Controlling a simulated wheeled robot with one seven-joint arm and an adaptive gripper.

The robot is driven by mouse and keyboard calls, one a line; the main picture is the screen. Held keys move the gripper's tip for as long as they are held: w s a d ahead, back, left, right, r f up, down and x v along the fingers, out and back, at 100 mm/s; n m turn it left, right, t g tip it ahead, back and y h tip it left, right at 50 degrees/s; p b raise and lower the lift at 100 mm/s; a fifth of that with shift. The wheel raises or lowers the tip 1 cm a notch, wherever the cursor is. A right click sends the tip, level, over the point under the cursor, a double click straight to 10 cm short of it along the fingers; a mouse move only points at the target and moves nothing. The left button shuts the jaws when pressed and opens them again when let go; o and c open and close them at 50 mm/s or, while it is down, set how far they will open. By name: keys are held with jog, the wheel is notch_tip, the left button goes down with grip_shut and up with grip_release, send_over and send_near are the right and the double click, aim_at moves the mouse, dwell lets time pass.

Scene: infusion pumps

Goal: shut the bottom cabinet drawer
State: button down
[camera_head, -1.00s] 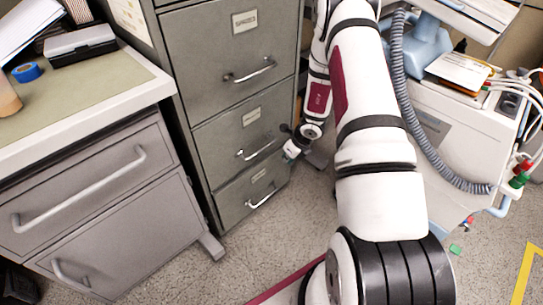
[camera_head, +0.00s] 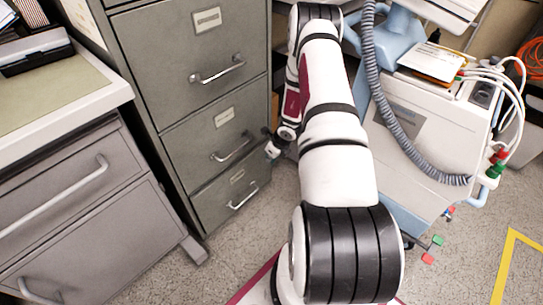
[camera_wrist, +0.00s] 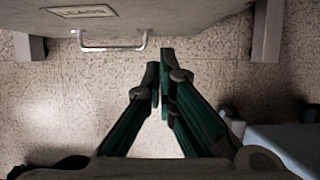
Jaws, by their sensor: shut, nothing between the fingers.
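The grey filing cabinet (camera_head: 192,120) stands left of my arm in the head view. Its bottom drawer (camera_head: 215,203) has a silver bar handle (camera_head: 243,198) and a small label. The drawer front looks about flush with the drawer above; I cannot tell whether a small gap remains. My gripper (camera_head: 271,149) is by the cabinet's right front edge, small and partly hidden by my wrist. In the wrist view, my gripper's fingertips (camera_wrist: 160,74) are together and empty over the floor. A grey drawer front (camera_wrist: 150,18) with a handle (camera_wrist: 114,46) is ahead, apart from them.
A grey side cabinet (camera_head: 70,215) with a pale top stands at the left. A white medical cart (camera_head: 425,150) with a grey hose and cables is to the right of my arm. Speckled floor (camera_head: 455,275) is clear at the lower right, with yellow tape.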

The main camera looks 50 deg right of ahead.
jog(key=shift+w+f+b, duration=0.25)
jog(key=shift+w+f, duration=0.2)
jog(key=shift+w, duration=0.35)
jog(key=shift+w+f+b, duration=0.2)
jog(key=shift+w+f, duration=0.2)
jog(key=shift+w, duration=0.45)
jog(key=shift+w+f+b, duration=0.25)
jog(key=shift+w+f, duration=0.2)
jog(key=shift+w, duration=0.35)
jog(key=shift+w+a, duration=0.1)
jog(key=shift+w, duration=0.05)
